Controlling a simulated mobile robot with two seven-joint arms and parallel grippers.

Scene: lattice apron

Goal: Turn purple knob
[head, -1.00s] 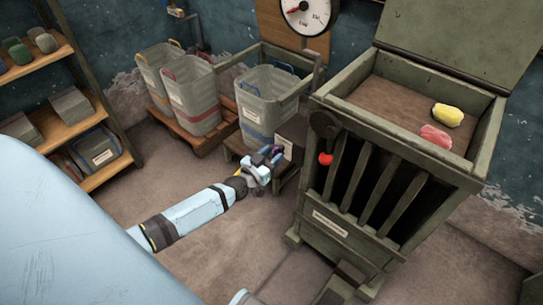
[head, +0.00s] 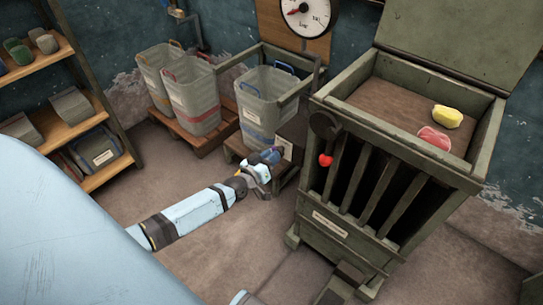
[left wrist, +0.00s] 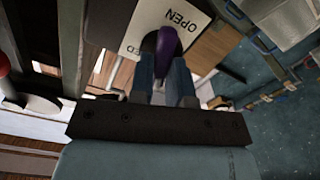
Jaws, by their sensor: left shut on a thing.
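The purple knob (left wrist: 167,45) shows in the left wrist view, in front of a white label with the word OPEN (left wrist: 172,18). My left gripper (left wrist: 163,68) is shut on the knob, with one dark blue finger on each side of it. In the head view my left gripper (head: 271,157) is at the small dark box beside the green slatted bin, by a white label (head: 286,149). The knob is mostly hidden there by the fingers. My right gripper is not in view.
The green slatted bin (head: 330,222) stands close on the right, with a red-ended lever (head: 325,159) and yellow and pink lumps on top. A clear tub (head: 268,100) stands behind my gripper. Two more tubs sit on a pallet at left. Open floor lies in front.

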